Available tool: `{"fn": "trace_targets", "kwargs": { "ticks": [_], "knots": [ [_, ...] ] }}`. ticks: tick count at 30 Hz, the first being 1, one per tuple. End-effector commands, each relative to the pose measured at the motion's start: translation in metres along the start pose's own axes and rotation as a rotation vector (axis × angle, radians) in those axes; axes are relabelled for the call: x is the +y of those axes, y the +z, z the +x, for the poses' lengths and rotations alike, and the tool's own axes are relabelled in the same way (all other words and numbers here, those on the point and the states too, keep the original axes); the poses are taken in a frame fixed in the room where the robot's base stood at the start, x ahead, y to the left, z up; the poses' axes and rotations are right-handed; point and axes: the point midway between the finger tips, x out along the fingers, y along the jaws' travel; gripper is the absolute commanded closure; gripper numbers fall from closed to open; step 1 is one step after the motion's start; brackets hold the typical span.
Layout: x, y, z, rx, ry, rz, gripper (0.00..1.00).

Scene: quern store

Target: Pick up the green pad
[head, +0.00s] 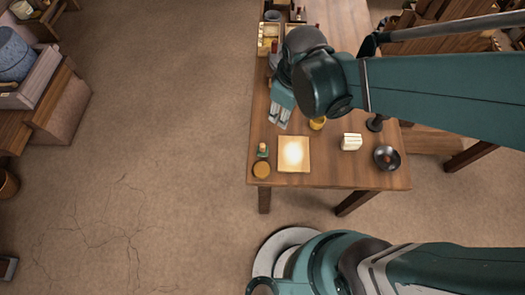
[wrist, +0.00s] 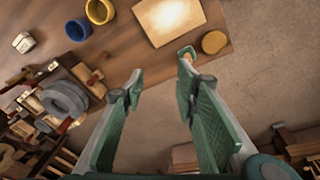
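A small dark green item with an orange-tan top (head: 263,150) lies near the table's left edge; it is the only loose green thing I make out, and I cannot tell surely that it is the pad. In the wrist view, an orange-tan bit at the right fingertip seems to be its top, the rest hidden or merging with the finger. My gripper (head: 279,120) hangs over the table, above and right of that item in the head view. In the wrist view my gripper (wrist: 161,67) has its green fingers wide apart, nothing between them.
A pale square board (head: 294,167) and a tan disc (head: 261,170) lie beside the green item.

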Motion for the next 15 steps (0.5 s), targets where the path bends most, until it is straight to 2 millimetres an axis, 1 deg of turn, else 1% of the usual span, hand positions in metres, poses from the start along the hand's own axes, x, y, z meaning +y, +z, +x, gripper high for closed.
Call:
{"fn": "trace_targets", "kwargs": {
  "ticks": [1,3,12,15],
  "knots": [
    [-0.005,-0.005,0.011,-0.009,-0.01,-0.034,0.7],
    [-0.013,-0.009,0.023,-0.024,-0.025,-0.081,0.7],
    [-0.046,-0.024,0.072,-0.082,-0.087,-0.275,0.7],
    [-0.055,-0.027,0.085,-0.096,-0.103,-0.325,0.7]
  ]
}}
